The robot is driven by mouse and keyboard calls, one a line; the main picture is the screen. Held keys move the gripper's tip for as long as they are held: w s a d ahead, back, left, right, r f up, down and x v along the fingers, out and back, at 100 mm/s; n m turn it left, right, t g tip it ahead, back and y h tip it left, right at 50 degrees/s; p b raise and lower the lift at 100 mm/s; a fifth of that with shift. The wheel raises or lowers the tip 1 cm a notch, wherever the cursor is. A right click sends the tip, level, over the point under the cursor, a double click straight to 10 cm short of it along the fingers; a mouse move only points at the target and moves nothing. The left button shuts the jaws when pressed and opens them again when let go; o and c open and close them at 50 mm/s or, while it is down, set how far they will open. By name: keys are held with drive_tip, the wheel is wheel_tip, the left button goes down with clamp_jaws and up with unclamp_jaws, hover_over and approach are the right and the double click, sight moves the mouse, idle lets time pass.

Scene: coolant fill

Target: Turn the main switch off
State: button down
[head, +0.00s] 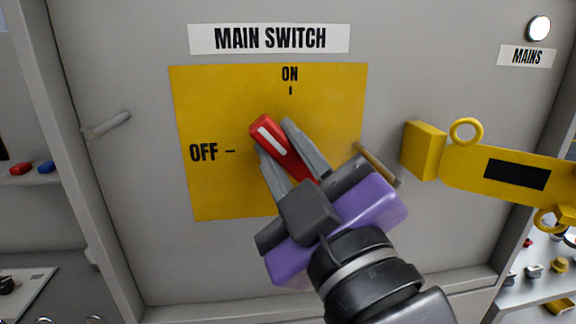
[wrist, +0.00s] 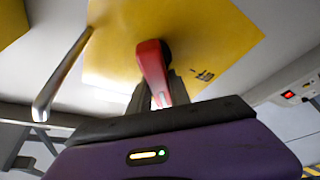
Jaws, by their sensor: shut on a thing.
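The main switch is a red handle (head: 276,143) with a white stripe, on a yellow plate (head: 206,105) marked ON at the top and OFF at the left. The handle is tilted, its striped end pointing up and left, between the two marks. My gripper (head: 278,138) is shut on the handle, one finger on each side. The handle's lower part is hidden behind my gripper. In the wrist view the red handle (wrist: 152,65) stands between the fingers, with the yellow plate (wrist: 112,60) behind it.
A yellow hasp-like part (head: 500,170) with rings sticks out at the right. A grey door handle (head: 106,125) is at the left. A white round lamp (head: 539,28) sits above the MAINS label (head: 527,56). Shelves with small parts are at both sides.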

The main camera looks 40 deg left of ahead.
drive_tip(key=n+g+b, duration=0.1)
drive_tip(key=n, duration=0.1)
drive_tip(key=f+n+g+b, duration=0.1)
drive_tip(key=n+b, duration=0.1)
drive_tip(key=n, duration=0.1)
drive_tip(key=shift+s+a+n+h, duration=0.1)
drive_tip(key=shift+s+n+h, duration=0.05)
drive_tip(key=shift+n+h, duration=0.15)
drive_tip(key=shift+s+a+f+n+g+h+b, duration=0.15)
drive_tip(key=shift+n+g+h+b, duration=0.15)
drive_tip(key=shift+n, duration=0.55)
drive_tip(key=shift+d+f+n+g+h+b, duration=0.15)
drive_tip(key=shift+n+h+b, duration=0.1)
drive_tip(key=shift+n, duration=0.65)
drive_tip(key=shift+s+a+f+n+g+h+b, duration=0.15)
drive_tip(key=shift+n+g+h+b, duration=0.15)
drive_tip(key=shift+n, duration=0.55)
drive_tip(key=shift+w, duration=0.1)
drive_tip(key=c, duration=1.2)
unclamp_jaws()
drive_tip(key=shift+r, duration=0.1)
drive_tip(key=shift+d, duration=0.5)
drive_tip(key=b+v, duration=0.1)
drive_tip(key=v, duration=0.5)
drive_tip(key=shift+s+d, duration=0.3)
drive_tip(key=shift+d, duration=0.05)
